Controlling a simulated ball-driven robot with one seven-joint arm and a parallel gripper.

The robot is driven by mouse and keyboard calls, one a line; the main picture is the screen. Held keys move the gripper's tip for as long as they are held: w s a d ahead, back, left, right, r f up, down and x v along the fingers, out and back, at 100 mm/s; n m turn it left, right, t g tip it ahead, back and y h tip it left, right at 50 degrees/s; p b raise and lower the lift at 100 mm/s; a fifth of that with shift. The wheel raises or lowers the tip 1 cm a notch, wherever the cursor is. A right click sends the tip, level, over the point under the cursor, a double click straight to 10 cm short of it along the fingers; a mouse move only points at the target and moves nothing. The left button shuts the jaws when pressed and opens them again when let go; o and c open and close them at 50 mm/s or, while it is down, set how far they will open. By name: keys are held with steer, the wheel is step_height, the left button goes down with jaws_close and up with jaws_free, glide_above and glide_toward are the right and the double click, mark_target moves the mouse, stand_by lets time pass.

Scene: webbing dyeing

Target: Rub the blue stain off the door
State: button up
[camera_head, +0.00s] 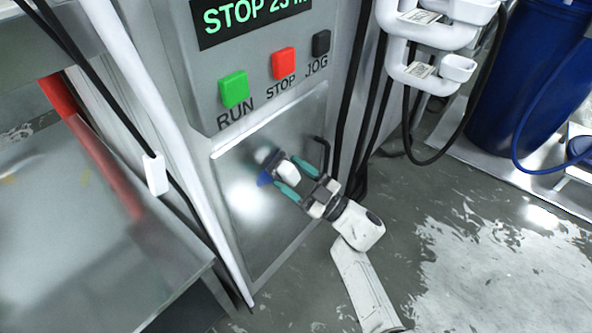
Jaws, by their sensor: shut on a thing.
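The door (262,235) is a shiny metal panel on the front of the machine, below its buttons. A blue stain (265,179) shows on the door, just left of my gripper. My gripper (284,170) has teal fingers and is shut on a white pad (288,173). The pad is at the door, right beside the stain. I cannot tell whether it touches the door. Part of the stain may be hidden behind the pad and fingers.
Green RUN (234,89), red STOP (284,63) and black JOG (321,43) buttons sit above the door. A black handle (323,152) is on its right. Black cables hang to the right. A metal table (90,245) stands left. A blue barrel (520,75) is far right.

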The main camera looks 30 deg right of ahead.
mark_target(290, 177)
steer(key=shift+s+a+p, duration=0.2)
steer(key=shift+s+a, duration=0.15)
steer(key=shift+a, duration=0.8)
steer(key=shift+s+a+p, duration=0.25)
steer(key=shift+s+a, duration=0.1)
steer(key=shift+a, duration=0.75)
steer(key=shift+s+a+p, duration=0.2)
steer(key=shift+s+a, duration=0.15)
steer(key=shift+a, duration=0.8)
steer(key=shift+r+p, duration=1.2)
steer(key=shift+r, duration=0.1)
steer(key=shift+w+d, duration=0.3)
steer(key=shift+d, duration=0.5)
steer(key=shift+w+d, duration=0.25)
steer(key=shift+d, duration=0.5)
steer(key=shift+w+d, duration=0.3)
steer(key=shift+d, duration=0.5)
steer(key=shift+w+d+b, duration=0.3)
steer(key=shift+d+b, duration=0.05)
steer(key=shift+d, duration=0.8)
steer(key=shift+w+d+b, duration=0.35)
steer(key=shift+d+b, duration=0.05)
steer(key=shift+d, duration=0.75)
steer(key=shift+w+d+b, duration=0.3)
steer(key=shift+d+b, duration=0.05)
steer(key=shift+d, duration=0.8)
steer(key=shift+a, duration=0.1)
